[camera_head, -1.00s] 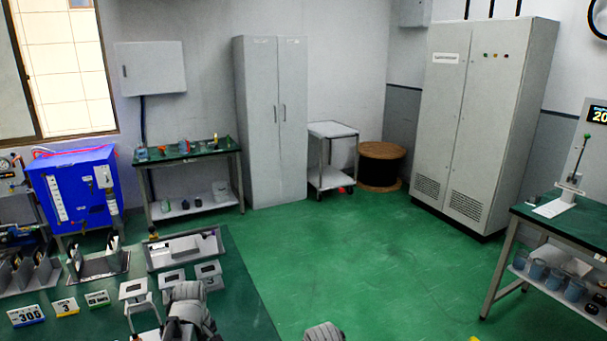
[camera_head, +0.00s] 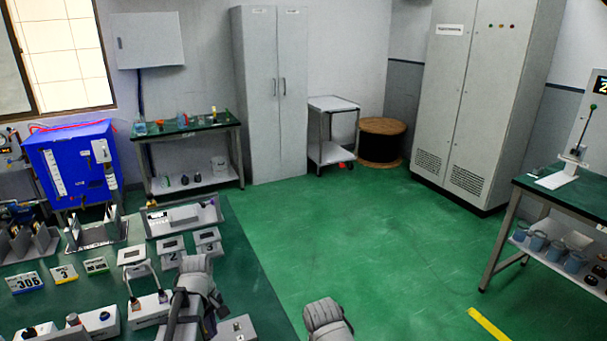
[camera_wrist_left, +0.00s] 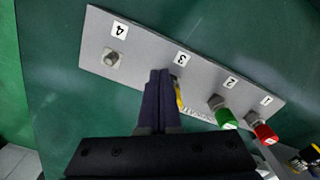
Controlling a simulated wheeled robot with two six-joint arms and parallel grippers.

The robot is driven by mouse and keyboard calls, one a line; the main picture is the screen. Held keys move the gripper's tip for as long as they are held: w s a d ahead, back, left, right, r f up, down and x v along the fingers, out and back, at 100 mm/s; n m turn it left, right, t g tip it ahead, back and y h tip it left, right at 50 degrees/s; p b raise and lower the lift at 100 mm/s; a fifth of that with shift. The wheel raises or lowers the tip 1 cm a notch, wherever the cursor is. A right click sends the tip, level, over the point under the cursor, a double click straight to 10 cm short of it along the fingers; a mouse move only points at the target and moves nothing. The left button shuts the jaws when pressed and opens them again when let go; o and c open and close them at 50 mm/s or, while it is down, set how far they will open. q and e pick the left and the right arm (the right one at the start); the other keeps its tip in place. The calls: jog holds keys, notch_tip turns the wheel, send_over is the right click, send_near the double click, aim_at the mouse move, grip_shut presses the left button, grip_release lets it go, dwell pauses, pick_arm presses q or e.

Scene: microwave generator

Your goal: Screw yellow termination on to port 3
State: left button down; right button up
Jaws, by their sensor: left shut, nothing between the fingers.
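A grey port block labelled 1 to 4 (camera_wrist_left: 139,48) lies on the green bench in the left wrist view. Port 4 (camera_wrist_left: 112,58) is a bare metal connector. A green termination (camera_wrist_left: 226,118) is at port 2 and a red one (camera_wrist_left: 264,132) at port 1. A yellow piece (camera_wrist_left: 179,94), seemingly the yellow termination, shows at port 3, mostly hidden behind my fingers; I cannot tell how it is seated. My left gripper (camera_wrist_left: 159,74) is shut and empty, its dark fingers beside the yellow piece. My right gripper is out of view.
Small numbered stands (camera_head: 171,248), number cards (camera_head: 64,273) and grey trays (camera_head: 184,218) crowd the bench left of and beyond my left arm. Another dark part with yellow (camera_wrist_left: 308,158) lies right of the block. The green floor (camera_head: 340,240) beyond the bench is clear.

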pick_arm(q)
jog(key=shift+f, duration=0.35)
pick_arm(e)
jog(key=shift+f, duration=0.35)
pick_arm(q)
jog(key=shift+a+r, duration=0.1)
jog(key=shift+a, duration=0.25)
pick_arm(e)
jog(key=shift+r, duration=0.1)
pick_arm(q)
jog(key=shift+s+a, duration=0.1)
jog(key=shift+s, duration=0.1)
dwell(0.3)
jog(key=shift+s+a, duration=0.2)
jog(key=shift+s, duration=0.15)
jog(key=shift+s+a, duration=0.15)
jog(key=shift+a, duration=0.15)
jog(key=shift+s+d, duration=0.1)
jog(key=shift+s, duration=0.05)
dwell(0.3)
jog(key=shift+s+d, duration=0.1)
jog(key=shift+s, duration=0.1)
